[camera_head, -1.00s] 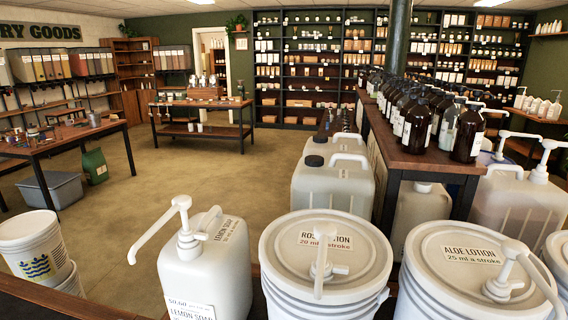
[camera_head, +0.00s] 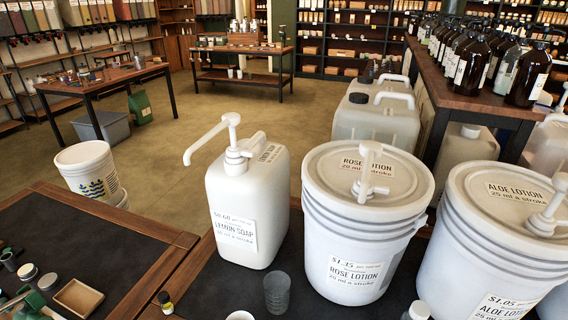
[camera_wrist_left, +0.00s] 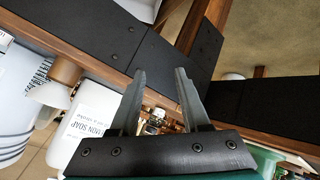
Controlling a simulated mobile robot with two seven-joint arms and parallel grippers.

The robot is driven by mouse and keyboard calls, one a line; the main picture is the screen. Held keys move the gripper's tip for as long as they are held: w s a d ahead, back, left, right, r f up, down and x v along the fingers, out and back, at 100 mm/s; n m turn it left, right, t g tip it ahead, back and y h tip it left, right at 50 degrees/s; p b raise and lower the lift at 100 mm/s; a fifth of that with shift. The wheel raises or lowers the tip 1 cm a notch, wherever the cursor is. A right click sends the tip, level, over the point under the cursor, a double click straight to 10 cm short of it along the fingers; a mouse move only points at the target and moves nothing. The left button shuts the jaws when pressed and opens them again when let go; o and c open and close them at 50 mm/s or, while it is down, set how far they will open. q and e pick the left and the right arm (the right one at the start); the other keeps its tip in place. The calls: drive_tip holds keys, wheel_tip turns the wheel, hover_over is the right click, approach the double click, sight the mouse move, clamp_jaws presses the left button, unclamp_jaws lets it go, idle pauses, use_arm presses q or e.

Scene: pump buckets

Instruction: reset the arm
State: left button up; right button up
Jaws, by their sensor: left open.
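My left gripper (camera_wrist_left: 158,100) shows in the left wrist view with its two dark fingers spread apart and nothing between them. The wrist view is tilted, with the lemon soap jug (camera_wrist_left: 92,130) to the left of the fingers. In the head view, a small green and dark part at the lower left edge may belong to my left arm; the left fingers cannot be made out there. My right gripper is in neither view. The lemon soap jug (camera_head: 247,205) with its white pump stands upright on the dark counter mat.
The rose lotion bucket (camera_head: 357,230) and aloe lotion bucket (camera_head: 495,245) stand right of the jug. A clear cup (camera_head: 277,293) is in front of the jug. A wooden tray (camera_head: 78,298) and small jars lie at lower left. Dark mat (camera_head: 90,235) around them is mostly bare.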

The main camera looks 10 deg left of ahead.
use_arm(q)
drive_tip(key=s+d+f+m+g+b, duration=0.2)
drive_tip(key=s+d+f+m+g, duration=0.2)
drive_tip(key=s+f, duration=0.5)
drive_tip(key=s+d+f+m+g+b, duration=0.2)
drive_tip(key=s+d+f+m+g, duration=0.2)
drive_tip(key=f, duration=0.9)
drive_tip(key=s+d+m, duration=0.2)
drive_tip(key=s+d, duration=0.2)
drive_tip(key=s, duration=0.2)
drive_tip(key=shift+s+d+f+g+h, duration=0.2)
drive_tip(key=shift+f+g+h, duration=0.1)
drive_tip(key=shift+g, duration=0.1)
